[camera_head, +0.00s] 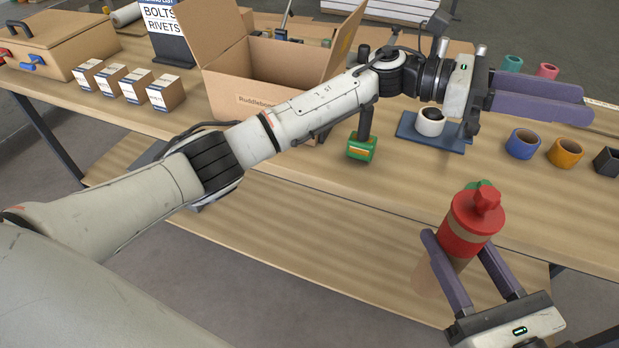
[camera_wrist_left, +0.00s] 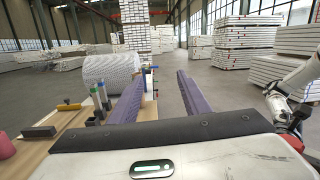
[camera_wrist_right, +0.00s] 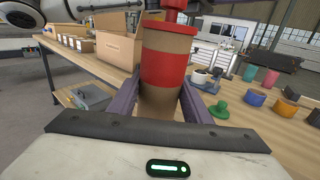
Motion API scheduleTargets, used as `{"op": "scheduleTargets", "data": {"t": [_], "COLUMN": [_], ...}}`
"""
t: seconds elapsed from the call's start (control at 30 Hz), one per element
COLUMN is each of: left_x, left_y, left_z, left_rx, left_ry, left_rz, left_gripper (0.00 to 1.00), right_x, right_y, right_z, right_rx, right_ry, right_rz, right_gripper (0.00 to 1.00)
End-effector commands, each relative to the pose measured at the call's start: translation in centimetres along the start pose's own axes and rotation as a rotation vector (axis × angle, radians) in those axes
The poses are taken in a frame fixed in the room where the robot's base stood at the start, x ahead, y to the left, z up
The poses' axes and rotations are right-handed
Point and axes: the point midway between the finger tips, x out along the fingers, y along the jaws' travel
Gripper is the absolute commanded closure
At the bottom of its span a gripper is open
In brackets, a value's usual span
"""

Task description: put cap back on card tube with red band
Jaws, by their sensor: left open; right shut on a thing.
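The card tube (camera_head: 428,275) is tan with a red band (camera_head: 460,242). The right wrist view shows the tube (camera_wrist_right: 165,100) and its band (camera_wrist_right: 165,70) close up. A red cap with a knob (camera_head: 478,208) sits on the tube's top end; its rim (camera_wrist_right: 170,28) also shows in the right wrist view. My right gripper (camera_head: 458,246) is shut around the tube, one finger on each side, and holds it near the table's front edge. My left gripper (camera_head: 587,104) is open and empty, above the back of the table, pointing right and away from the tube.
A green knobbed piece (camera_wrist_right: 219,109) stands on the table just behind the tube. A white roll (camera_head: 430,122) stands on a blue plate (camera_head: 408,129). Blue (camera_head: 522,144) and orange (camera_head: 566,153) rings stand at right. An open carton (camera_head: 232,88) stands behind my left arm.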

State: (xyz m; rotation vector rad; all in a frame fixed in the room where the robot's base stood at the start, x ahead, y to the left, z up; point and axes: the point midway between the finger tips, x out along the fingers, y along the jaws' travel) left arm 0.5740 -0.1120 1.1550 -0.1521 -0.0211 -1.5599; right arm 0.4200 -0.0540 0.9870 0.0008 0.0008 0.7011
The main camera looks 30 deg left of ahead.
Motion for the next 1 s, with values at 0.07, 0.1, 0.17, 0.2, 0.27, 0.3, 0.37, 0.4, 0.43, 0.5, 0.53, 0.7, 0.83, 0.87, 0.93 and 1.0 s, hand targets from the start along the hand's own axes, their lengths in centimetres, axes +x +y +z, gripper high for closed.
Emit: {"op": "scheduleTargets", "data": {"t": [0.07,0.1,0.17,0.2,0.27,0.3,0.37,0.4,0.43,0.5,0.53,0.7,0.83,0.87,0.93,1.0], "left_x": [-3.0,-4.2,-5.3,-5.7,-6.0,-6.2,-6.6,-7.0,-7.2,-8.1,-8.5,-12.2,-17.2,-18.4,-21.1,-23.8], "left_y": [3.4,4.6,5.3,5.3,4.8,4.3,3.6,3.1,2.7,1.7,1.3,-2.1,-4.9,-5.6,-7.5,-9.8], "left_z": [-3.1,-4.5,-6.7,-8.1,-10.0,-11.2,-13.0,-14.3,-15.2,-17.3,-18.2,-26.6,-33.2,-34.1,-36.4,-38.8], "left_rx": [-0.193,-0.286,-0.425,-0.517,-0.654,-0.746,-0.884,-0.976,-1.044,-1.205,-1.272,-1.541,-1.745,-1.819,-1.991,-2.149], "left_ry": [-0.098,-0.145,-0.211,-0.254,-0.317,-0.36,-0.427,-0.472,-0.506,-0.592,-0.629,-0.757,-0.895,-0.962,-1.127,-1.299], "left_rz": [0.15,0.213,0.281,0.312,0.346,0.365,0.393,0.413,0.428,0.462,0.477,0.668,0.847,0.868,0.912,0.954], "left_gripper": [0.57,0.57,0.57,0.57,0.57,0.57,0.57,0.57,0.57,0.57,0.57,0.57,0.57,0.57,0.57,0.57], "right_x": [0.0,0.0,0.0,0.0,0.0,0.0,0.0,0.0,0.0,0.0,0.0,0.0,0.0,0.0,0.0,0.0], "right_y": [0.0,0.0,0.0,0.0,0.0,0.0,0.0,0.0,0.0,0.0,0.0,0.0,0.0,0.0,0.0,0.0], "right_z": [0.1,0.1,0.1,0.1,0.1,0.1,0.1,0.1,0.1,0.1,0.1,0.1,0.1,0.1,0.1,0.1], "right_rx": [-0.001,-0.001,-0.001,-0.001,-0.001,-0.001,-0.001,-0.001,-0.001,-0.001,-0.001,-0.001,-0.001,-0.001,-0.001,-0.001], "right_ry": [-0.003,-0.003,-0.003,-0.003,-0.003,-0.003,-0.003,-0.003,-0.003,-0.003,-0.003,-0.003,-0.003,-0.003,-0.003,-0.003], "right_rz": [0.001,0.001,0.001,0.001,0.001,0.001,0.001,0.001,0.0,0.001,0.001,0.0,0.0,0.0,0.001,0.0], "right_gripper": [0.96,0.96,0.96,0.96,0.96,0.96,0.96,0.96,0.96,0.96,0.96,0.96,0.96,0.96,0.96,0.96]}}
